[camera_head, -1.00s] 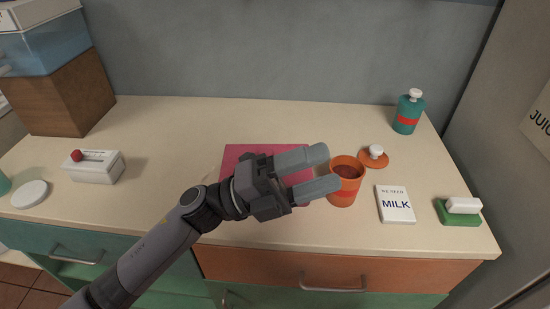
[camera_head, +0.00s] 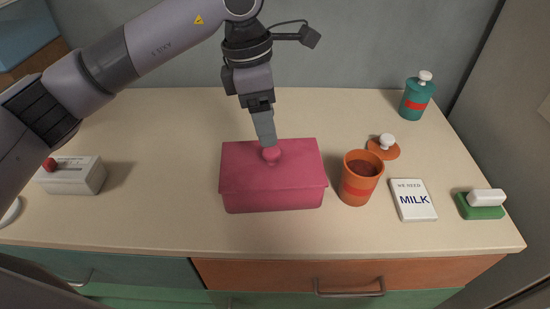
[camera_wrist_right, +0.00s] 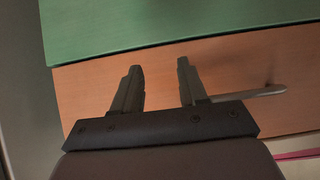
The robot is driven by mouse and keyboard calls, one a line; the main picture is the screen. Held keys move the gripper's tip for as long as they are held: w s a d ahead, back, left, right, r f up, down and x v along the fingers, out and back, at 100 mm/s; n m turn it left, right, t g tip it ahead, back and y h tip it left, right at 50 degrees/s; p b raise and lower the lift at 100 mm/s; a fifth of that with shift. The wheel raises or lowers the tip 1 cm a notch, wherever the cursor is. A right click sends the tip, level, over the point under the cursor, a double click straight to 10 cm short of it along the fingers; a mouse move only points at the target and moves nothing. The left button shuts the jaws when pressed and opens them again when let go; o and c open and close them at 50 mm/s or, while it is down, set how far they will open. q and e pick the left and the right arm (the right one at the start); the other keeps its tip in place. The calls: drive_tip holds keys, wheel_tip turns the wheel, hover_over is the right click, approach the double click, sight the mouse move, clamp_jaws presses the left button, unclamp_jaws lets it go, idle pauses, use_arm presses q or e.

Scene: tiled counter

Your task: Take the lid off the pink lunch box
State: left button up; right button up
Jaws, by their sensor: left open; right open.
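The pink lunch box (camera_head: 272,196) stands on the counter in the head view, with its pink lid (camera_head: 240,160) on top. A round pink knob (camera_head: 271,156) rises from the lid. My left gripper (camera_head: 266,142) points down at the knob from above and behind. It is open, seen edge-on; its fingertips overlap the knob's top edge in the picture, and I cannot tell whether they touch it. My right gripper (camera_wrist_right: 159,68) is open and empty in the right wrist view, in front of the orange drawer front. It does not show in the head view.
An orange cup (camera_head: 358,190) stands close right of the box. A white box (camera_head: 78,177) sits left. Counter between it and the lunch box is clear.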

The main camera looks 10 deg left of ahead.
sight(270, 151)
use_arm(q)
drive_tip(key=shift+w+a, duration=0.2)
drive_tip(key=shift+f, duration=0.3)
drive_tip(key=f, duration=0.4)
drive_tip(key=d+f+p, duration=0.1)
drive_tip(key=f, duration=0.1)
drive_tip(key=shift+s+d+f, duration=0.1)
drive_tip(key=shift+s, duration=0.2)
drive_tip(key=c, duration=1.1)
drive_tip(key=shift+c, duration=0.2)
